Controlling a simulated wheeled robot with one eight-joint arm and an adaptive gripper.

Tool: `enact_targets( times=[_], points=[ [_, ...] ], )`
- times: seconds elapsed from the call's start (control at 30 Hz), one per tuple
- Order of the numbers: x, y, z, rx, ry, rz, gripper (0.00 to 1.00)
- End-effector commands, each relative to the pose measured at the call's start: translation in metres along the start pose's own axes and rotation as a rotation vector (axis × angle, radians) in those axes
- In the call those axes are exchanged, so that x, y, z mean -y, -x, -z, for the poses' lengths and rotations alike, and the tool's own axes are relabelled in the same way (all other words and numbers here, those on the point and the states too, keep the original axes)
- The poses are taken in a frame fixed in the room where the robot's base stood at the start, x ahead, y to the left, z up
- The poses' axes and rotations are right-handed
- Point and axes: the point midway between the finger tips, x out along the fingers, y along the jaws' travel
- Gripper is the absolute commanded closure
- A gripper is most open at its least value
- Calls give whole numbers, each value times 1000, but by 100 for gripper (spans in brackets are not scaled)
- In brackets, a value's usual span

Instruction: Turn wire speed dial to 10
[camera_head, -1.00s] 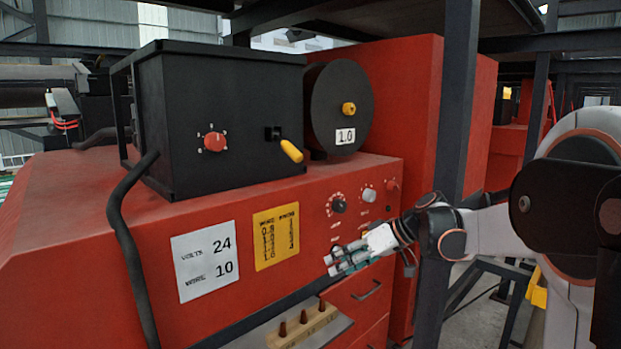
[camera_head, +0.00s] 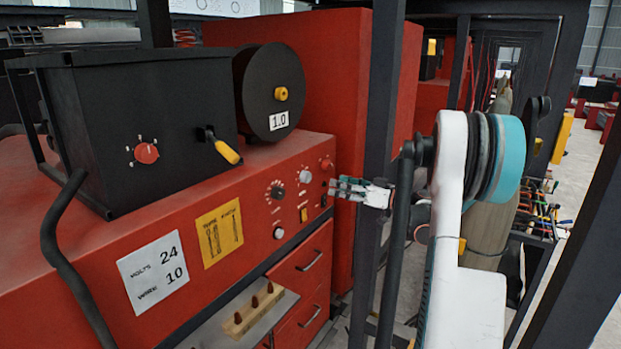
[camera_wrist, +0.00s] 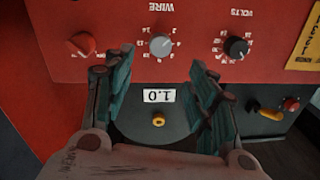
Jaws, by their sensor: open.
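The wire dial is a grey knob with a ring of numbers on the red panel, labelled WIRE. It shows upside down in the wrist view (camera_wrist: 161,46) and as a small grey knob in the head view (camera_head: 305,176). Its exact setting is too small to read. My gripper (camera_head: 342,188) is open and empty just right of the panel's knobs in the head view. In the wrist view my fingers (camera_wrist: 163,68) spread either side of the dial's line, apart from it. A white sign (camera_head: 155,271) reads VOLTS 24, WIRE 10.
The black volts knob (camera_wrist: 236,47) and a red knob (camera_wrist: 81,44) flank the wire dial. A black spool (camera_head: 270,92) marked 1.0 stands on the welder. A dark upright post (camera_head: 378,130) stands close behind my gripper. Drawers (camera_head: 300,270) lie below.

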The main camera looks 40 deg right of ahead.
Motion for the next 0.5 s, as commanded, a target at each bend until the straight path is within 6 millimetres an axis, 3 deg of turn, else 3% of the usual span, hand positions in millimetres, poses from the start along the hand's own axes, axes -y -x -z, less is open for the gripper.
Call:
enact_targets(
  times=[0.3, 0.5],
  points=[
    [1, -65, 1, 2, -1, 4, 48],
    [1, -93, 0, 2, -1, 3, 48]
  ],
)
